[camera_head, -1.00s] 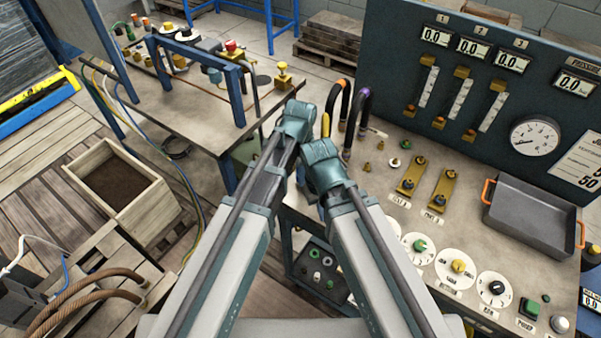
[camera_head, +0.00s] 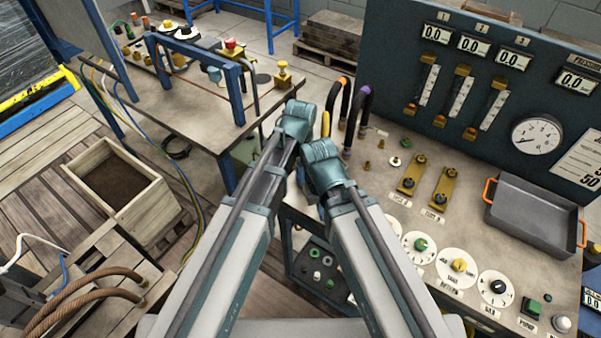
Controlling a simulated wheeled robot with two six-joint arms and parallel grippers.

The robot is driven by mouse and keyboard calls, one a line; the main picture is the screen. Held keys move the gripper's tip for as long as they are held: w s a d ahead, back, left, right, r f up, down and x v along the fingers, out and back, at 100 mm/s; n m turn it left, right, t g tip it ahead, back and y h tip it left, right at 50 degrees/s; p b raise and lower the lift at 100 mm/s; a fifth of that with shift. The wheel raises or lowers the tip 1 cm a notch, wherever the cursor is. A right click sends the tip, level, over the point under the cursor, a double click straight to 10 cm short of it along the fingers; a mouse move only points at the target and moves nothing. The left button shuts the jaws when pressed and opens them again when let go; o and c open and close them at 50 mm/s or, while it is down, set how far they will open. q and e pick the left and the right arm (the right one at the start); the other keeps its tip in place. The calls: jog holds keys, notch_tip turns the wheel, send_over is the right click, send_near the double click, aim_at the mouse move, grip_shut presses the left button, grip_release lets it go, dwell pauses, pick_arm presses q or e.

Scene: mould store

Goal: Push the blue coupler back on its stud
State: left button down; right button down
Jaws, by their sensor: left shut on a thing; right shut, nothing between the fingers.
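The blue coupler and its stud cannot be made out; my wrists cover the bench edge where they may be. My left gripper (camera_head: 296,116) is the higher one, at the bench's left edge beside the hoses. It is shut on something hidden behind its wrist. My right gripper (camera_head: 322,156) is just below and to the right, shut and empty, its fingers hidden too. A dark hose with an orange mark and yellow section (camera_head: 326,123) and a dark hose with a purple mark (camera_head: 364,94) arch up just right of my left gripper.
The test bench (camera_head: 395,235) carries small brass fittings (camera_head: 381,144), two brass blocks (camera_head: 411,173), dials (camera_head: 459,266) and a grey tray (camera_head: 533,218) with orange handles. A gauge panel (camera_head: 480,100) stands behind it. A side table (camera_head: 190,100) is at the left.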

dwell(0.4)
pick_arm(q)
jog(key=shift+c, duration=2.1)
grip_release()
jog(key=shift+f, duration=0.1)
notch_tip(320, 180, up, 14)
jog(key=p, duration=1.3)
jog(key=shift+p, duration=0.35)
pick_arm(e)
notch_tip(320, 180, up, 14)
jog(key=shift+f, duration=0.15)
pick_arm(q)
jog(key=shift+f, duration=0.1)
